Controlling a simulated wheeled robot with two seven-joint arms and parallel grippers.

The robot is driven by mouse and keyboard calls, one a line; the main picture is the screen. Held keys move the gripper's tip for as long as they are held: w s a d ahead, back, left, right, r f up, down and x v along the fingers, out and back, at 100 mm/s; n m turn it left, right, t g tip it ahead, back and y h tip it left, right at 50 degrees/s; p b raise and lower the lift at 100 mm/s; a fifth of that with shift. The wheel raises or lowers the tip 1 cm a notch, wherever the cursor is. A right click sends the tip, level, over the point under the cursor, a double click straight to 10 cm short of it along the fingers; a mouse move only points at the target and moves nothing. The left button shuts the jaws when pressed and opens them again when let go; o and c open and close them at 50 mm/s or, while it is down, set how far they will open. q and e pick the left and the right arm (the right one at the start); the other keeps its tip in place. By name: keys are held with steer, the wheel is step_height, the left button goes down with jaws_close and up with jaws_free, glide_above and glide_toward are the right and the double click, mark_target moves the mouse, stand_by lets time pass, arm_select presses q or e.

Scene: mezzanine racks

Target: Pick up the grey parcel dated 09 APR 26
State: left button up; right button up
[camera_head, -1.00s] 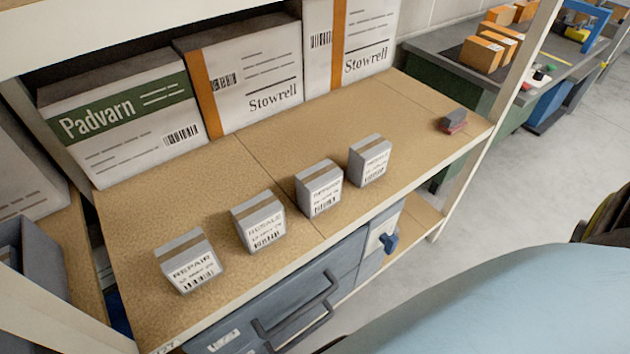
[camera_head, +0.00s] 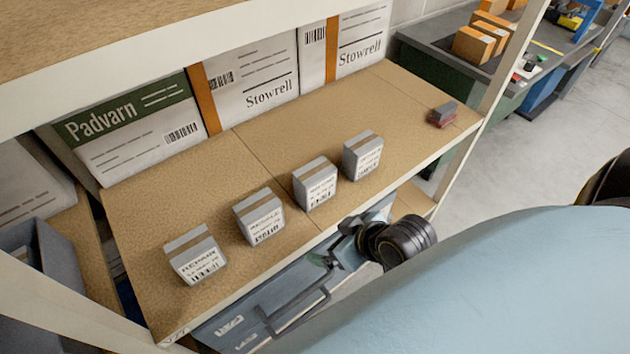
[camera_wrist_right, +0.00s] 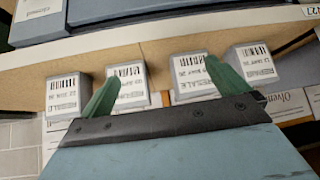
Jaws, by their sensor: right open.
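Several small grey parcels with a brown tape band and a white label stand in a slanting row on the shelf board. In the head view they are the front left parcel (camera_head: 195,256), labelled REPAIR, a second (camera_head: 258,217), a third (camera_head: 315,185) and the far right one (camera_head: 362,157). My right gripper (camera_head: 343,243) is at the shelf's front edge, apart from the parcels. In the right wrist view its green fingers (camera_wrist_right: 163,88) are spread and empty, with parcels beyond. My left gripper is not in view.
Large white cartons, Padvarn (camera_head: 140,130) and Stowrell (camera_head: 250,85), line the back of the shelf board (camera_head: 150,215). A small grey and red block (camera_head: 442,115) lies at the right end. An upper shelf (camera_head: 110,40) overhangs the row.

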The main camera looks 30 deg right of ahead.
mark_target(311, 172)
steer(key=w+d+r+m+t, duration=0.2)
steer(key=w+d+r+t, duration=0.1)
steer(key=w+d+t, duration=0.35)
steer(key=shift+g+h, duration=0.35)
steer(key=shift+h, duration=0.15)
steer(key=x, duration=0.7)
steer(key=shift+w+d+f+b, duration=0.15)
steer(key=shift+w+d+b, duration=0.1)
steer(key=shift+d+b, duration=0.15)
steer(key=shift+a+x, duration=0.15)
steer(key=shift+x, duration=1.3)
steer(key=shift+a+x, duration=0.1)
steer(key=shift+x, duration=1.35)
steer(key=shift+r, duration=0.25)
steer(key=c, duration=1)
